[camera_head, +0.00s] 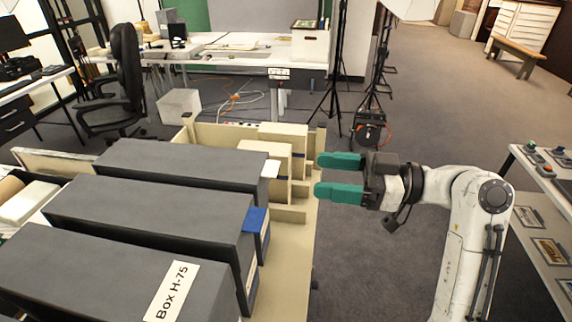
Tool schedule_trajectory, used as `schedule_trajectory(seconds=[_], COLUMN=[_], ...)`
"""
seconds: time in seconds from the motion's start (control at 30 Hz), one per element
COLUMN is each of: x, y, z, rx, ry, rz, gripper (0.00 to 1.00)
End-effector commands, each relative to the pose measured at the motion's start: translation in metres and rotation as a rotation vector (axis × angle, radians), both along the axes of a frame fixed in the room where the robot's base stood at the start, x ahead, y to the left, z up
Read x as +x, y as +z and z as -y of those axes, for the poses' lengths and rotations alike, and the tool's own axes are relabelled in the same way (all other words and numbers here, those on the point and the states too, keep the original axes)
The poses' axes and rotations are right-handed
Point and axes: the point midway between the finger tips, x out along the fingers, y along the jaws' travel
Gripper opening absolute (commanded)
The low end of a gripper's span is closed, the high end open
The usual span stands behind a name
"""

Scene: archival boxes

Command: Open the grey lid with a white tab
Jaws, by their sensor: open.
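Three long grey lidded boxes lie side by side on a cream cart. The farthest grey lid (180,168) has a white tab (271,168) at its right end; it looks shut. The middle grey lid (150,210) has a blue tab (255,219) at its right end. The nearest grey lid (90,275) carries a "Box H-75" label (172,291). My gripper (339,177) has green fingers, is open and empty, and points left. In the picture it is to the right of the white tab, apart from it, around the cart's right edge.
Cream boxes (283,135) stand behind the farthest grey box on the cart (290,262). A table (545,178) with small items is at the right. An office chair (120,85) and desk are behind. Grey floor (385,265) is clear right of the cart.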

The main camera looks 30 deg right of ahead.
Motion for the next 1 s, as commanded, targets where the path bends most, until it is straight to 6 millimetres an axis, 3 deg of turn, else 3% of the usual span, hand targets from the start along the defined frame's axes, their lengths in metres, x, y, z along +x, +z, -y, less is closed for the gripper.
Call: schedule_trajectory(seconds=[0.2, 0.4, 0.83, 1.0], x=[0.024, 0.040, 0.046, 0.046], y=[0.002, 0.001, 0.000, 0.000], z=[-0.035, -0.055, -0.063, -0.063], rx=[0.000, 0.001, 0.000, 0.000], ry=[0.004, 0.003, 0.000, 0.000], rz=[-0.002, -0.003, -0.002, -0.002], gripper=[0.72, 0.72, 0.72, 0.58])
